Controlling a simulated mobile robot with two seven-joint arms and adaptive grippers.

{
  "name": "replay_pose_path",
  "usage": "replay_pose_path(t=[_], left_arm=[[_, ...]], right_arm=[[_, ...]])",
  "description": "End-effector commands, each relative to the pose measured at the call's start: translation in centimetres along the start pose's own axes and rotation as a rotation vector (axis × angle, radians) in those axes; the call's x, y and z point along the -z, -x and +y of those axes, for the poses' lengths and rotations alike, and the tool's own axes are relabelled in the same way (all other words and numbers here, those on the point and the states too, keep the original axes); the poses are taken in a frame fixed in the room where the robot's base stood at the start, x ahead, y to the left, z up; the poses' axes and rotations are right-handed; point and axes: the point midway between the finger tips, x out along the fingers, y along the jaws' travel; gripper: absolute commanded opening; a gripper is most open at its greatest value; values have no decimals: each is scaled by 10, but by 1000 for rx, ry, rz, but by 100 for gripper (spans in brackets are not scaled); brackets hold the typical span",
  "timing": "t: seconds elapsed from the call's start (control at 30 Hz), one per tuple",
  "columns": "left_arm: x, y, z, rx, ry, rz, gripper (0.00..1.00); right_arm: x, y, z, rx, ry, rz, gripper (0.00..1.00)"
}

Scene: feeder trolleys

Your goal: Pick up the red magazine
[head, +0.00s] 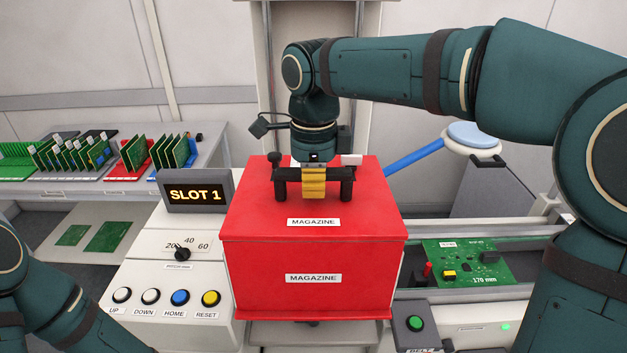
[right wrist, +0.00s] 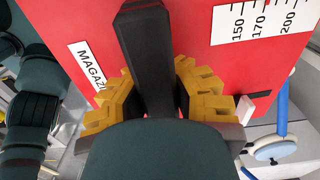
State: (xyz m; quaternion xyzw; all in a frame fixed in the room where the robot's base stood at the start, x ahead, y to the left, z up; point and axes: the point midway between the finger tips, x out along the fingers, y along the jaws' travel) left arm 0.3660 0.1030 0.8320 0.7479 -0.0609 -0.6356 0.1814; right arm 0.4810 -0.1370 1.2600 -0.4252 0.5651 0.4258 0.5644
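The red magazine (head: 313,257) is a large box with white "MAGAZINE" labels and a black bar handle on top. It stands upright in the middle of the head view; I cannot tell whether it rests on the support beneath. My right gripper (head: 314,184) points down at the handle from above. In the right wrist view, its yellow fingers (right wrist: 157,85) lie on both sides of the black handle (right wrist: 148,45) and appear closed against it. Red magazine surface (right wrist: 195,25) fills much of that view. My left arm shows at the lower left, its gripper out of view.
A control panel (head: 150,262) with a "SLOT 1" display (head: 195,191) stands close on the left. A conveyor with a green board (head: 468,262) and a green button box (head: 415,324) are close on the right. Racks of boards (head: 75,155) stand at the far left.

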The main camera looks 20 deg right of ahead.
Motion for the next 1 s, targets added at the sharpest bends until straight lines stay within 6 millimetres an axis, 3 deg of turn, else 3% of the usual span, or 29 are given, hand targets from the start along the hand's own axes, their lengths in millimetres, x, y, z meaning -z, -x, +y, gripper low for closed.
replay_pose_path(t=[0.5,1.0], left_arm=[[-3,-9,-3,0,-2,-6,47],[-4,-10,-3,0,-2,-7,47]], right_arm=[[0,3,31,8,0,-6,0],[0,4,34,7,0,-6,0]])
